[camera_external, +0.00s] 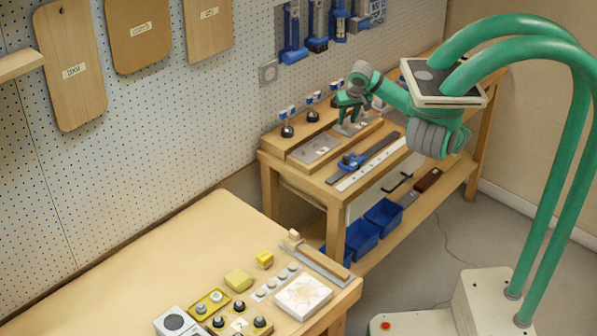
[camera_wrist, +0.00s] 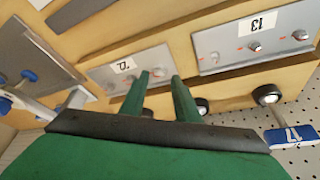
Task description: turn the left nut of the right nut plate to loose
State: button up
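Two grey nut plates lie on the wooden bench: the right nut plate (camera_external: 350,128) and the left one (camera_external: 315,149). The wrist view is upside down, so the right nut plate (camera_wrist: 100,76) shows at left there and the plate labelled 13 (camera_wrist: 275,40) at right. My gripper (camera_external: 347,116) is over the right nut plate, pointing down. In the wrist view its green fingers (camera_wrist: 161,76) are apart. A small pale nut (camera_wrist: 158,72) of the right plate shows between the fingertips. I cannot tell whether they touch it. Other nuts sit along both plates.
Black knobs (camera_external: 287,131) with blue-and-white tags stand behind the plates near the pegboard. A blue tool (camera_external: 350,160) and a white strip (camera_external: 372,164) lie in front. Blue bins (camera_external: 383,215) are on the shelf below. A second table (camera_external: 120,285) stands at the front left.

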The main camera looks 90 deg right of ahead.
aim_at(345, 126)
jog(key=shift+x, duration=1.55)
grip_shut()
